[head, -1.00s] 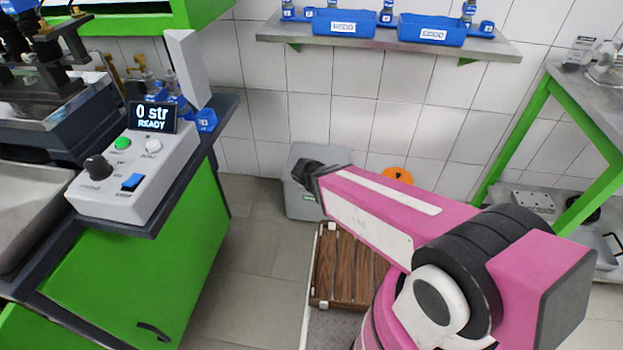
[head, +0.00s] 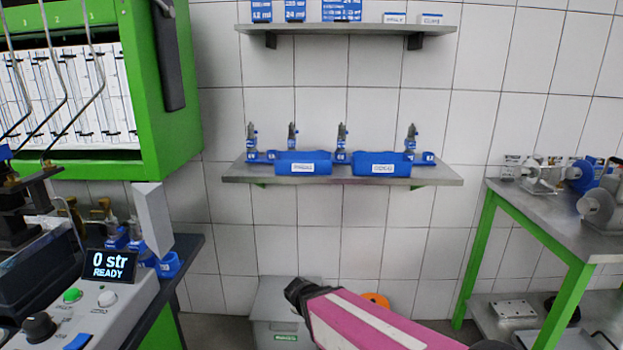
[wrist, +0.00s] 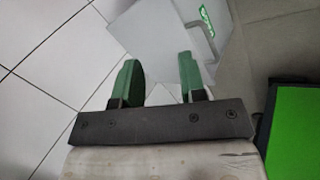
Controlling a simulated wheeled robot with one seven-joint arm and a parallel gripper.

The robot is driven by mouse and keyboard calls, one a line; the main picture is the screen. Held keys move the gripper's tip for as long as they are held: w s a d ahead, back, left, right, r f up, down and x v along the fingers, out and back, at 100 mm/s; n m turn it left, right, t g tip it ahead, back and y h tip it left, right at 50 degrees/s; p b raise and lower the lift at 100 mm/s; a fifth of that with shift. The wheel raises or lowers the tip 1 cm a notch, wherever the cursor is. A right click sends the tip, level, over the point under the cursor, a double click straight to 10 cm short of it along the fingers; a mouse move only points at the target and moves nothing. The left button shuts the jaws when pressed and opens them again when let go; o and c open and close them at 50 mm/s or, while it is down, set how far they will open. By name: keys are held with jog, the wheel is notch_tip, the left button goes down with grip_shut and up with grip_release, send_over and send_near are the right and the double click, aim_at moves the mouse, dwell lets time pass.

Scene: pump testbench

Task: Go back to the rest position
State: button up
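My gripper shows in the wrist view (wrist: 158,85) with its two green fingers apart and nothing between them. Behind the fingers are the white wall tiles and a pale grey box. In the head view my pink arm enters at the bottom middle, in front of the grey bin (head: 277,300). The gripper's fingers cannot be made out in that view.
The control box (head: 85,310) reads "0 str READY" at the lower left, under a green cabinet (head: 165,120). A wall shelf (head: 340,181) holds blue bins and injectors. A green-framed bench (head: 560,225) stands at the right.

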jog(key=s+d+r+m+g+y, duration=0.1)
jog(key=d+r+m+g, duration=0.2)
jog(key=d+m, duration=0.3)
jog(key=s+d+r+m+g+y, duration=0.1)
jog(key=d+m, duration=0.5)
jog(key=d, duration=0.8)
jog(key=shift+s+d+r+g, duration=0.3)
jog(key=shift+s+r+g, duration=0.2)
jog(key=shift+r+g, duration=0.55)
jog(key=shift+r, duration=0.15)
